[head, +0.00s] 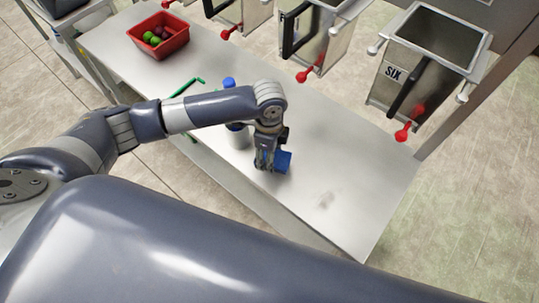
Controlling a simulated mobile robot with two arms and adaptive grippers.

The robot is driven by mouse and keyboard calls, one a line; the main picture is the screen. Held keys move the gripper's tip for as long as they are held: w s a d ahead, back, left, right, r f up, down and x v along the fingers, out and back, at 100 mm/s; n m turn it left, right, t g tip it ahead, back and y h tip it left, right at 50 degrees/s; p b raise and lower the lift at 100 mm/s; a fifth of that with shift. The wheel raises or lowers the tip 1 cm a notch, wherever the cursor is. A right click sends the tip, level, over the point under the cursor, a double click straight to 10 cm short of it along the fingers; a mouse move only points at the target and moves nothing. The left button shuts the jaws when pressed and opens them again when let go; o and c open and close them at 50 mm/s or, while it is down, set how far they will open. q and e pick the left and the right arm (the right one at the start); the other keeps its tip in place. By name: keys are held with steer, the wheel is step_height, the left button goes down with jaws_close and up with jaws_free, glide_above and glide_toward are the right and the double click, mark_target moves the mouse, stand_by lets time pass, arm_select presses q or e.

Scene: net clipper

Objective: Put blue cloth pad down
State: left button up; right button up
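The blue cloth pad (283,162) is at the fingers of my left gripper (266,160), close over the front part of the metal table (335,175). The gripper points down and appears shut on the pad, with blue showing at and beside its fingers. Part of the pad is hidden by the fingers, and I cannot tell whether it touches the tabletop. My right gripper is not in view.
A bottle with a blue top (229,83) stands partly behind my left arm. A green tool (186,87) lies nearby. A red bin (160,37) holds green and dark balls. Metal containers, one marked SIX (427,52), line the back edge. The table's right end is clear.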

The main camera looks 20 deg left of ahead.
arm_select(q)
steer(key=shift+w, duration=0.35)
steer(key=shift+f, duration=0.25)
step_height(320, 180, down, 2)
steer(key=shift+f+p, duration=0.15)
steer(key=shift+p, duration=0.4)
steer(key=shift+f, duration=0.4)
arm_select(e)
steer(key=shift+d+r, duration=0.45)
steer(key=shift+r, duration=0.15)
arm_select(q)
steer(key=shift+f, duration=0.15)
steer(key=o, duration=1)
steer(key=shift+c, duration=0.2)
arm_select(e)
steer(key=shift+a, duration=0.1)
